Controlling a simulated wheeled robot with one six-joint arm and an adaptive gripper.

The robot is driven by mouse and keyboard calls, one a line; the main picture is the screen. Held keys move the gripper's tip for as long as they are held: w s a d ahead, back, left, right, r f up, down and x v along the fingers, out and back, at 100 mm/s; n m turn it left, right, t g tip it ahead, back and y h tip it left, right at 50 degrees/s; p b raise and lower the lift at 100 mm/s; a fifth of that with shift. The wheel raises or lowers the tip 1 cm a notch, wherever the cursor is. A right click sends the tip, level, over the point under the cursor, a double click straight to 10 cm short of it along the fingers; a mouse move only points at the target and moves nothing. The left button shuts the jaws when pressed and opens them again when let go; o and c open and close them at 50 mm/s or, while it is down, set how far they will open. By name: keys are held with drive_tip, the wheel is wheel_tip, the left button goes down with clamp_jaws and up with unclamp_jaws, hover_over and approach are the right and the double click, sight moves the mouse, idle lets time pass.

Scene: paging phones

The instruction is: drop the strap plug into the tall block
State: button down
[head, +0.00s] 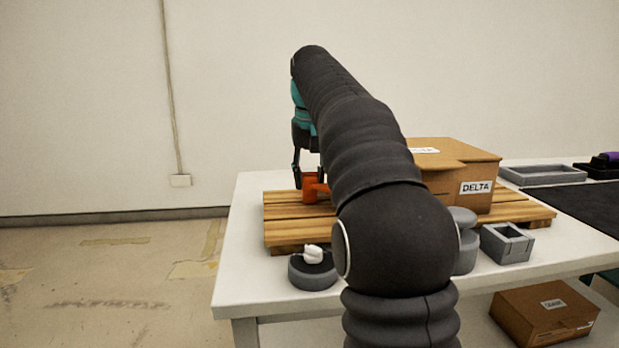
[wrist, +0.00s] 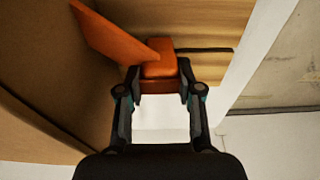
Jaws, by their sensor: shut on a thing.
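The strap plug (head: 310,189) is an orange block with a flat orange strap. My gripper (head: 308,180) is shut on its block end, over the left part of the wooden pallet. In the wrist view the plug's block (wrist: 160,62) sits between the fingertips (wrist: 158,76), and its strap (wrist: 108,36) sticks out to the upper left. I cannot tell whether the plug touches the pallet. A grey square block (head: 507,243) with an open top stands at the pallet's front right. I cannot tell whether this is the tall block; my arm hides part of the table.
The slatted pallet (head: 285,215) lies on a white table (head: 240,275). A cardboard DELTA box (head: 455,190) stands on it, behind my arm. A round grey holder (head: 312,275) with a white item is in front. Grey round pieces (head: 467,245) stand right of my arm.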

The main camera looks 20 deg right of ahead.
drive_tip(key=shift+f, duration=0.15)
drive_tip(key=c, duration=0.7)
unclamp_jaws()
drive_tip(key=shift+c, duration=0.2)
